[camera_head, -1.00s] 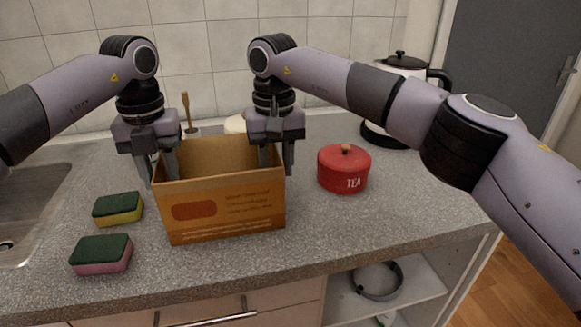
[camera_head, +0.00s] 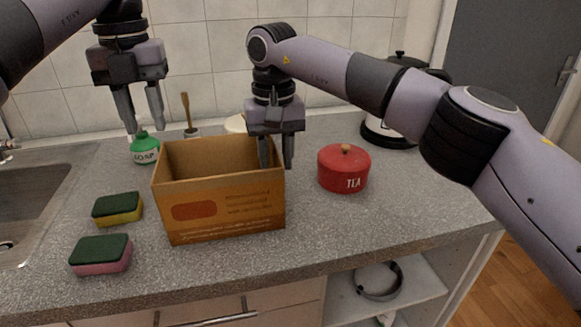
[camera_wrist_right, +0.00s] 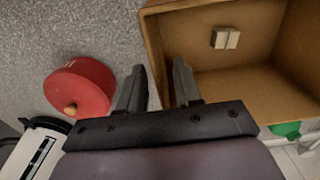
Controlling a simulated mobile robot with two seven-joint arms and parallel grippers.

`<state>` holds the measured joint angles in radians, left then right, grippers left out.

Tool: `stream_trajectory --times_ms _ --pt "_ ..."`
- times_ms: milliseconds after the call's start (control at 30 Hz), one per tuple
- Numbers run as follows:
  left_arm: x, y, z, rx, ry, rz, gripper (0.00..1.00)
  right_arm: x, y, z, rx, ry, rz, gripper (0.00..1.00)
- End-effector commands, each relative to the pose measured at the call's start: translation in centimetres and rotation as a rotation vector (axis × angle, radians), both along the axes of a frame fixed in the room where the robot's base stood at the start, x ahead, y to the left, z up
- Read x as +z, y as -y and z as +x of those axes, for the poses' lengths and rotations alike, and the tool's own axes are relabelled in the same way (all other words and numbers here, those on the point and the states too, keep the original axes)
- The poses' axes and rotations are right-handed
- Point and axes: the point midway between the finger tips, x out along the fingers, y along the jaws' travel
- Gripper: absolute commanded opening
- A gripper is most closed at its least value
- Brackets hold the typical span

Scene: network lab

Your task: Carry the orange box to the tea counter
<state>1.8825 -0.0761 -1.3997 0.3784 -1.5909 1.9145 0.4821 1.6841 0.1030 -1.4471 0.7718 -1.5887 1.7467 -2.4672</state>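The orange box (camera_head: 228,212) is an open-topped carton standing on the grey stone counter (camera_head: 330,225). My left gripper (camera_head: 141,112) is open and empty, raised above and left of the box. My right gripper (camera_head: 276,158) is at the box's right wall, its fingers open with one inside and one outside the wall. The right wrist view shows this gripper (camera_wrist_right: 158,92) over the wall's edge, with gaps beside it. That view also shows the box's inside (camera_wrist_right: 235,85), with a small pale block (camera_wrist_right: 225,38) in it.
A red tea tin (camera_head: 343,170) stands right of the box, near my right gripper. Two sponges (camera_head: 118,209) (camera_head: 101,255) lie left of it. A green soap bottle (camera_head: 145,149) stands behind-left, a kettle (camera_head: 385,135) behind-right. A sink (camera_head: 30,200) is at far left.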

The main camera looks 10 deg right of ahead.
Motion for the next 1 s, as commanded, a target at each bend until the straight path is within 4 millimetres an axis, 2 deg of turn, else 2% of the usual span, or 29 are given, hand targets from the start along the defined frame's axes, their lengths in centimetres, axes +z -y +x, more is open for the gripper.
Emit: stream_trajectory --times_ms 200,400,700,1000 --pt "0.0 0.0 0.0 0.000 0.000 0.000 0.34 5.1 -0.1 0.1 -0.002 0.006 0.001 0.34" --pt "0.0 0.0 0.0 0.000 0.000 0.000 0.34 8.5 -0.1 0.0 -0.002 0.003 0.002 0.34" --pt "0.0 0.0 0.0 0.000 0.000 0.000 0.34 10.2 0.0 0.0 0.000 0.001 0.000 0.34" --pt "0.0 0.0 0.0 0.000 0.000 0.000 0.34 10.5 0.0 0.0 0.000 0.001 0.000 0.34"
